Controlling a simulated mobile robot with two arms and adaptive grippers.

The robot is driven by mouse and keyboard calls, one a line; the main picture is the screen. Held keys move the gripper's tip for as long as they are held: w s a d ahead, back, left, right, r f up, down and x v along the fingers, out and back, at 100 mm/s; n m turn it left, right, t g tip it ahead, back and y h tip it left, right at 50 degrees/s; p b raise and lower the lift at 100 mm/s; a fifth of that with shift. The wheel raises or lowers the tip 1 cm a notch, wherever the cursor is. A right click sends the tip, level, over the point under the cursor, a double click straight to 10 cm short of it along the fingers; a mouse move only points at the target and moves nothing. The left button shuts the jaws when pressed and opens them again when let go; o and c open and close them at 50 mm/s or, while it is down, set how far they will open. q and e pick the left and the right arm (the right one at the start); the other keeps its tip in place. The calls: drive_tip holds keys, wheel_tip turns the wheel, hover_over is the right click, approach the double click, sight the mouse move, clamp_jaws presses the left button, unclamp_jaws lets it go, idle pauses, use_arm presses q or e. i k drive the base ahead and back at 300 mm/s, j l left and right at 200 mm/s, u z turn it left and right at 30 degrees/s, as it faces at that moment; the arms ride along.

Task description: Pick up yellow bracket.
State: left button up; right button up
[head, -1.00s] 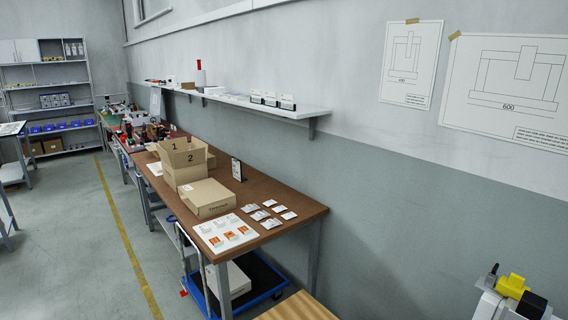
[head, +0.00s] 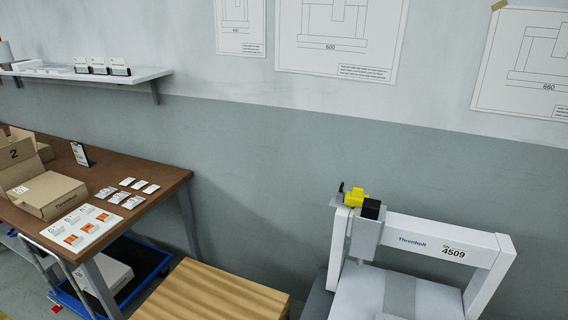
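The yellow bracket (head: 355,197) sits on top of the white gantry machine (head: 430,246) in the right half of the head view. A black block (head: 371,208) is beside it on the right, and a small dark upright part is at its left. The bracket looks blocky with a raised part; its underside is hidden. Neither of my grippers shows in the head view.
A wooden bench (head: 232,293) stands left of the gantry. Further left, a brown table (head: 168,180) carries an open box, a closed cardboard box (head: 47,195), a white sheet and several small packets. A blue cart (head: 150,259) is beneath it. A shelf (head: 120,77) is on the wall.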

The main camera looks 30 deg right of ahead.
sight(356, 197)
drive_tip(key=z, duration=1.35)
